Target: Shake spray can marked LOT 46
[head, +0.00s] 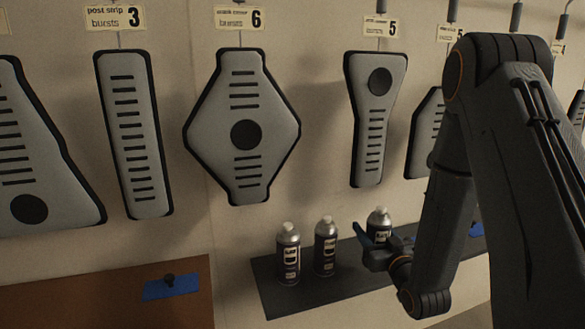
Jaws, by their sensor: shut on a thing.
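My gripper (367,240) reaches in from the right and is shut on the rightmost spray can (378,219). A blue finger shows at the can's left side; the can's lower part is hidden behind the gripper. The can looks upright, with a pale cap and a dark label. Two more spray cans stand upright to the left on the dark shelf, a left one (288,256) and a middle one (325,247). The lot markings are too small to read, so I cannot tell which can is LOT 46. Whether the held can touches the shelf is hidden.
The dark shelf (300,300) runs along the wall, with free room in front of the cans. Grey slotted panels (243,170) hang above under numbered tags. A brown board (80,300) at lower left bears a blue patch (180,288) with a dark knob.

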